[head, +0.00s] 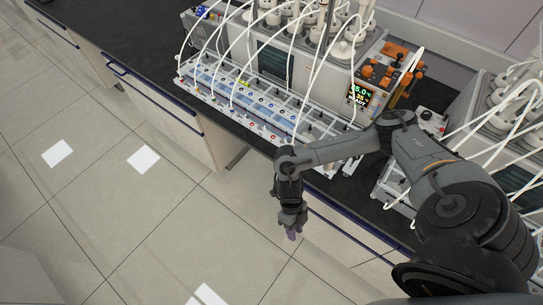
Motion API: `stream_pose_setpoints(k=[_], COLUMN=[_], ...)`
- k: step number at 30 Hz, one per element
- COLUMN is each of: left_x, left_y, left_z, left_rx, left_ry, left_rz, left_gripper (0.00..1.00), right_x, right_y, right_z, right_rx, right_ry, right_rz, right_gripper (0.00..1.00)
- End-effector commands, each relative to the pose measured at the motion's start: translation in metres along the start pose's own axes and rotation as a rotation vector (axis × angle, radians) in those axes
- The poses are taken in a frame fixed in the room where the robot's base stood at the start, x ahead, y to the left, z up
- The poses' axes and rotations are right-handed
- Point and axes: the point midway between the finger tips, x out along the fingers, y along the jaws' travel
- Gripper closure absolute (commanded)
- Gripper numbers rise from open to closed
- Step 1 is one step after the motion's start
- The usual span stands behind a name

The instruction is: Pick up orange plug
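My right gripper (291,233) hangs pointing down over the floor, just in front of the bench's front edge. Its fingertips look close together, but they are too small to tell whether they are open or shut. Several orange parts (385,68) sit on the right end of the bath unit (272,62), behind my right arm's elbow. No separate orange plug can be made out clearly. My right gripper is well apart from the orange parts, in front of them and lower in the picture. My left gripper is out of view.
A long rack (240,100) with coloured caps and white tubes lies along the front of the dark bench (125,38). Looping tubes rise from the white-capped bottles. A second reactor unit stands at right, partly behind my arm. The bench's left part and the tiled floor (130,215) are clear.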

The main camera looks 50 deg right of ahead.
Motion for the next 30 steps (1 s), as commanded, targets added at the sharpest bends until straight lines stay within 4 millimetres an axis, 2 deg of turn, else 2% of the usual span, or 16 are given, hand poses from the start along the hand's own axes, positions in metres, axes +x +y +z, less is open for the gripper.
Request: stream_pose_setpoints(k=[1, 3, 6, 9, 12, 15, 18, 20, 30], left_x=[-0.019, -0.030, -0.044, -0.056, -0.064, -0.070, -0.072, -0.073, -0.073], left_y=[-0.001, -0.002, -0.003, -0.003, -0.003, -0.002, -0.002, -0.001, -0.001], left_z=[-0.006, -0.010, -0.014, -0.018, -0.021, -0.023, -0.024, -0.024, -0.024], left_rx=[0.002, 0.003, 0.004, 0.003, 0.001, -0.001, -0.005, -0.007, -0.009], left_ry=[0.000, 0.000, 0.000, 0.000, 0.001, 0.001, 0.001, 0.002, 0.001], left_rz=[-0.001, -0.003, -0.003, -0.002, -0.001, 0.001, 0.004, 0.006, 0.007], left_gripper=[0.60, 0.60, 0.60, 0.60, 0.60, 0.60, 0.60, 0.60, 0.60], right_x=[-0.047, -0.094, -0.160, -0.217, -0.263, -0.298, -0.315, -0.316, -0.281], right_y=[-0.030, -0.066, -0.106, -0.128, -0.136, -0.137, -0.134, -0.133, -0.142], right_z=[0.007, 0.014, 0.024, 0.033, 0.040, 0.047, 0.053, 0.057, 0.074], right_rx=[0.037, 0.087, 0.155, 0.203, 0.227, 0.238, 0.237, 0.234, 0.232], right_ry=[-0.027, -0.061, -0.137, -0.222, -0.296, -0.359, -0.393, -0.403, -0.409], right_rz=[-0.061, -0.130, -0.200, -0.229, -0.238, -0.235, -0.231, -0.229, -0.227], right_gripper=[0.70, 0.70, 0.70, 0.70, 0.70, 0.70, 0.70, 0.70, 0.70])
